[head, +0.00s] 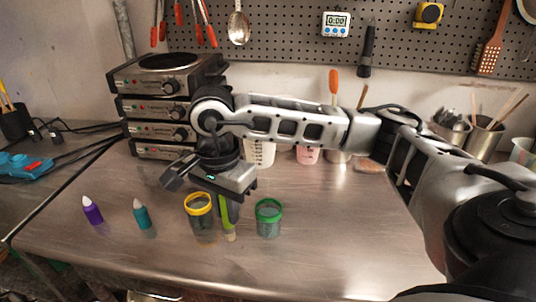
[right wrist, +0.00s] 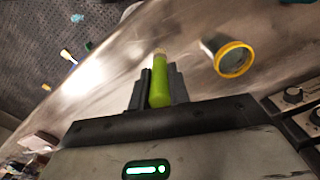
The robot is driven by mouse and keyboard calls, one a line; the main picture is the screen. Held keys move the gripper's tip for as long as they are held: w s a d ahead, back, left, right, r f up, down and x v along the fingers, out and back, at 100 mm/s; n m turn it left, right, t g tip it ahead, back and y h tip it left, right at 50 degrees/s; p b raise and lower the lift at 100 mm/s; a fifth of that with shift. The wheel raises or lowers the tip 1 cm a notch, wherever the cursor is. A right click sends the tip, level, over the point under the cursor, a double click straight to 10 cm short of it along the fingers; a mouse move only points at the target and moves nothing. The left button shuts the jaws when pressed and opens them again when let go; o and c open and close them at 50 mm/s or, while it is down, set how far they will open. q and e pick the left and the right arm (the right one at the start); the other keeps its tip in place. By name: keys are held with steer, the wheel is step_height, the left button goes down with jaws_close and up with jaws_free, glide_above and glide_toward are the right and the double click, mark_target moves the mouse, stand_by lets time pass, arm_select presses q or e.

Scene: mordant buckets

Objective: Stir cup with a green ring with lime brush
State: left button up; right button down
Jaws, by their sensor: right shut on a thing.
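The cup with a green ring (head: 268,218) stands upright on the steel bench in the head view. It is green-tinted and see-through, and I cannot make out the green-ring cup in the right wrist view. My right gripper (head: 229,204) is shut on the lime brush (head: 227,221), which also shows between the fingers in the right wrist view (right wrist: 160,86). The brush points downward with its pale tip low, left of the green-ring cup and outside it. The gripper's upper parts hide the brush's top in the head view. My left gripper is not in view.
A cup with a yellow ring (head: 200,214) stands just left of the brush; it also shows in the right wrist view (right wrist: 232,61). A teal bottle (head: 141,214) and a purple bottle (head: 92,210) stand farther left. Stacked hotplates (head: 160,106) are behind. The bench front right is clear.

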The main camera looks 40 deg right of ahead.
steer(key=d+r+m, duration=0.3)
steer(key=d+m, duration=0.2)
steer(key=m, duration=1.1)
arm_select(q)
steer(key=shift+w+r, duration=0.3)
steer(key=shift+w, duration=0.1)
arm_select(e)
step_height(320, 180, up, 3)
steer(key=m, duration=2)
glide_above(269, 219)
steer(key=w+d, duration=0.2)
steer(key=shift+r, duration=0.1)
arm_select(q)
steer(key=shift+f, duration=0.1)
